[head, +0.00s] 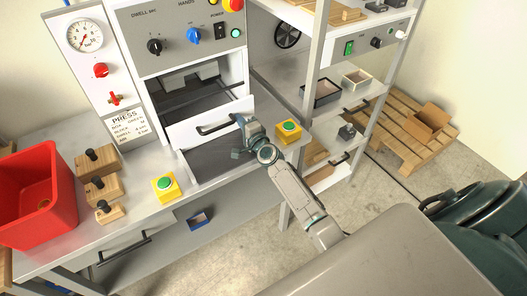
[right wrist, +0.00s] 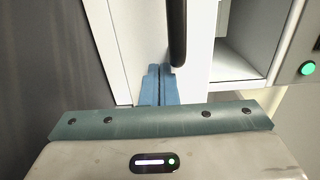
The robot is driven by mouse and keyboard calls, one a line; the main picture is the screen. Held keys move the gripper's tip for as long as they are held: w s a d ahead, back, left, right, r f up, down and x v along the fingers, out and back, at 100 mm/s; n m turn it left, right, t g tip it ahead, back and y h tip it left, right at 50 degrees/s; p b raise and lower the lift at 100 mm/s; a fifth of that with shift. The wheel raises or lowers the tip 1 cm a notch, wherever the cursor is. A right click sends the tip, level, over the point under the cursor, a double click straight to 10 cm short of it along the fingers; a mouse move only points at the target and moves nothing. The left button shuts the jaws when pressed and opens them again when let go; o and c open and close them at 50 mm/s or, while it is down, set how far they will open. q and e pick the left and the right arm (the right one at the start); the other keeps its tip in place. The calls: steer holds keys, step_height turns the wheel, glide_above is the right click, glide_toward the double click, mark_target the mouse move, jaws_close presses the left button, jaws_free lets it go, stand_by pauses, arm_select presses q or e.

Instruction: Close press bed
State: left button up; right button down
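The press (head: 180,45) stands at the back of the bench, its opening showing a dark inside. The press bed (head: 185,134) is pulled out, its white front panel standing forward of the opening. A black bar handle (head: 215,129) is on this panel. My right gripper (head: 240,128) is at the right end of the handle, close to the panel. In the right wrist view its blue fingers (right wrist: 157,84) are together with nothing seen between them. The black handle (right wrist: 177,35) is just beside their tips there; contact cannot be told. My left gripper is not in view.
Yellow boxes with green buttons stand left (head: 165,187) and right (head: 289,130) of the bed. A red bin (head: 36,205) and wooden blocks with knobs (head: 103,185) are on the bench's left. A shelf rack (head: 315,95) stands right, with a pallet (head: 405,135) behind.

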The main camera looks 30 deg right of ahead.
steer(key=w+b, duration=0.2)
steer(key=w, duration=0.5)
steer(key=shift+a+f, duration=0.1)
steer(key=shift+r, duration=0.35)
